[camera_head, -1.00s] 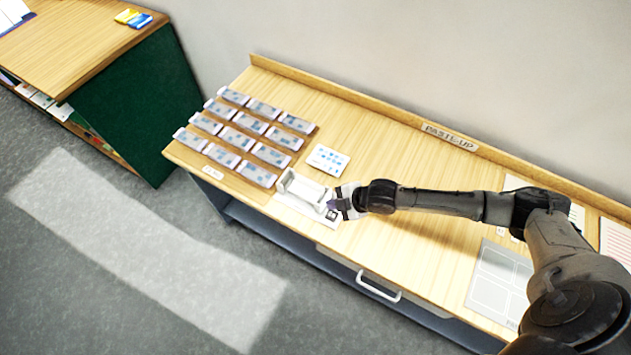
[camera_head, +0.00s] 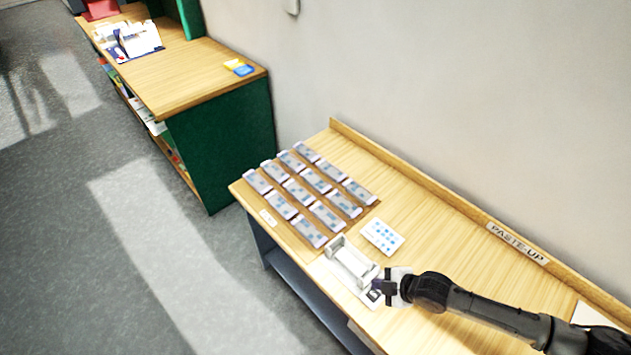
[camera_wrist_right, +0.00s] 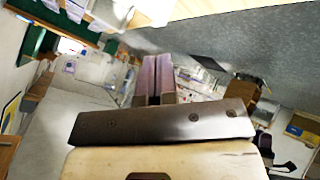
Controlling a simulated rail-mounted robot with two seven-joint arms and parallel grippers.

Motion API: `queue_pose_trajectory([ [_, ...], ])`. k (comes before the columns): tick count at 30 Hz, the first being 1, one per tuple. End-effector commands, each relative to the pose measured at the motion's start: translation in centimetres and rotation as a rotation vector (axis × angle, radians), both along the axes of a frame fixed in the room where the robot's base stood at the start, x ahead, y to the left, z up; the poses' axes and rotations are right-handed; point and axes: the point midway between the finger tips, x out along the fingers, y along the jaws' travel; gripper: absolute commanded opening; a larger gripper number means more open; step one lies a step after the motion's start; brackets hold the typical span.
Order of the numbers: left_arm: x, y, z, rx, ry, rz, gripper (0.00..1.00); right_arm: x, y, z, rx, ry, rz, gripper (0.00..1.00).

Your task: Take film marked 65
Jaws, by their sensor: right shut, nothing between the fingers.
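Several grey film pieces (camera_head: 309,231) lie in rows on brown strips at the left end of the wooden paste-up table (camera_head: 440,255). Their markings are too small to read, so I cannot tell which is marked 65. My right gripper (camera_head: 385,287) is shut and empty beside a white holder (camera_head: 352,262) on a pale base, right of the film rows. In the right wrist view its two fingers (camera_wrist_right: 155,80) lie together with nothing between them. My left gripper is not in view.
A white card with blue squares (camera_head: 381,236) lies behind the holder. A raised wooden edge with a PASTE-UP sign (camera_head: 517,243) runs along the wall. A green-sided cabinet (camera_head: 225,140) stands at the left, with yellow and blue items (camera_head: 239,67) on top. Open floor lies in front.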

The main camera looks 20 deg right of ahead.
Motion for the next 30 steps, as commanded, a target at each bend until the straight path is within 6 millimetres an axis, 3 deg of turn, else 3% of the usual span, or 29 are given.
queue_pose_trajectory([
  [2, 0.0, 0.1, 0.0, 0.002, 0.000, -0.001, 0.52, 0.0, 0.0, 0.0, 0.000, 0.000, 0.000, 0.00],
  [12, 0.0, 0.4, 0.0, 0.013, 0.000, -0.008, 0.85, 0.0, 0.0, 0.0, 0.000, 0.000, 0.000, 0.00],
  [20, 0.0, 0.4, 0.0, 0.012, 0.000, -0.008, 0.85, -0.2, 0.5, -0.1, 0.006, 0.006, 0.000, 0.00],
  [23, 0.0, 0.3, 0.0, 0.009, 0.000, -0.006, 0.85, -1.5, 2.8, -0.4, 0.032, 0.038, -0.008, 0.00],
  [27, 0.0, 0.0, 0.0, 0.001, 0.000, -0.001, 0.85, -5.2, 8.2, -0.5, 0.100, 0.132, -0.076, 0.00],
  [30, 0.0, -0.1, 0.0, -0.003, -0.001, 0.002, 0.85, -8.3, 11.0, 0.2, 0.147, 0.214, -0.196, 0.00],
])
